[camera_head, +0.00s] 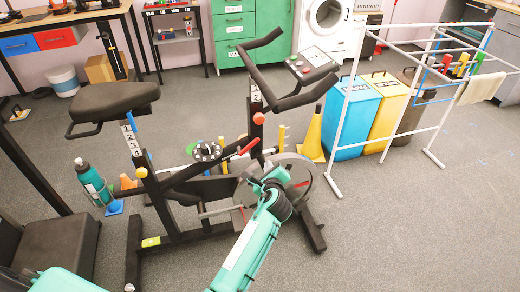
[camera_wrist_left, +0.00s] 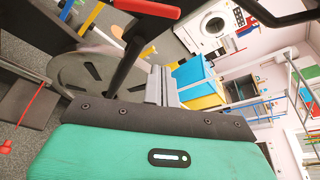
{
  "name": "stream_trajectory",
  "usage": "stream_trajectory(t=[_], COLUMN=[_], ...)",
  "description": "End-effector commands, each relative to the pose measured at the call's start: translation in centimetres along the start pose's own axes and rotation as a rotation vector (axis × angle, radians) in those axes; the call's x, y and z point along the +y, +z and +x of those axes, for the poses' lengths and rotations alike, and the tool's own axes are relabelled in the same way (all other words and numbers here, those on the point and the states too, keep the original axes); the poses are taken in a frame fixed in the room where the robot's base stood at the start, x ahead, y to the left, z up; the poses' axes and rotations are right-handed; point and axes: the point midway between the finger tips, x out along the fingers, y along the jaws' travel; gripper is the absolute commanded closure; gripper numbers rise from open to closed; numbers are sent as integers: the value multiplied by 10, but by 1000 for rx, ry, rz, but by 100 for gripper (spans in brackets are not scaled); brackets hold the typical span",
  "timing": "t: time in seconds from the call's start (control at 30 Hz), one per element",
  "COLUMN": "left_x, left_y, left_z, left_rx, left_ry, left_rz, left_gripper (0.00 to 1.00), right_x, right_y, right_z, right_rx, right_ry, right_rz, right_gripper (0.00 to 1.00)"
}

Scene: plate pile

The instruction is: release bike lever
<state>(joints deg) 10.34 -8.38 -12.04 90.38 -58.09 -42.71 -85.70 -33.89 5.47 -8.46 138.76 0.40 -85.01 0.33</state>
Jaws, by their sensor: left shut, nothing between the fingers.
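The black exercise bike (camera_head: 185,180) stands on the grey floor. A red lever (camera_head: 248,147) sticks up and to the right from its frame, beside the post with the red knob. In the left wrist view a red-gripped lever (camera_wrist_left: 147,9) on a black stem rises just left of the fingers, in front of the grey flywheel (camera_wrist_left: 85,72). My left gripper (camera_head: 270,174) is by the flywheel, below and to the right of the lever in the head view. Its fingers (camera_wrist_left: 160,80) are shut and empty; whether they touch the lever I cannot tell. My right gripper is not in view.
A yellow cone (camera_head: 313,135), a blue bin (camera_head: 350,115) and a yellow bin (camera_head: 388,105) stand behind the bike. A white drying rack (camera_head: 338,135) is to the right. A teal bottle (camera_head: 92,182) is at the left. The floor at the lower right is clear.

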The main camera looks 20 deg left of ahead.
Motion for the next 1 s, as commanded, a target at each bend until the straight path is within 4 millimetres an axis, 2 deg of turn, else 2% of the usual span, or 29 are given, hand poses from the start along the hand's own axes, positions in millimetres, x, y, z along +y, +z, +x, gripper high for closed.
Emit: stream_trajectory(t=[0.2, 0.33, 0.57, 0.83, 0.9, 1.0], left_x=[0, 0, 1, 1, -1, 0], left_y=[0, 0, -1, -2, 13, 24], left_z=[2, 13, 56, 104, 96, 92], left_rx=[1, 0, -1, 1, -1, 0], left_ry=[0, 0, 1, 1, 0, -1], left_rz=[-1, -1, -1, -2, -4, -3], left_gripper=[100, 100, 100, 100, 100, 100], right_x=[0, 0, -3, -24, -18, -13], right_y=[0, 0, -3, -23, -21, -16], right_z=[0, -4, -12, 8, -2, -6], right_rx=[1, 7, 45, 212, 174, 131], right_ry=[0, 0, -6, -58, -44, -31], right_rz=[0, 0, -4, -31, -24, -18], right_gripper=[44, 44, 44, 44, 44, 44])
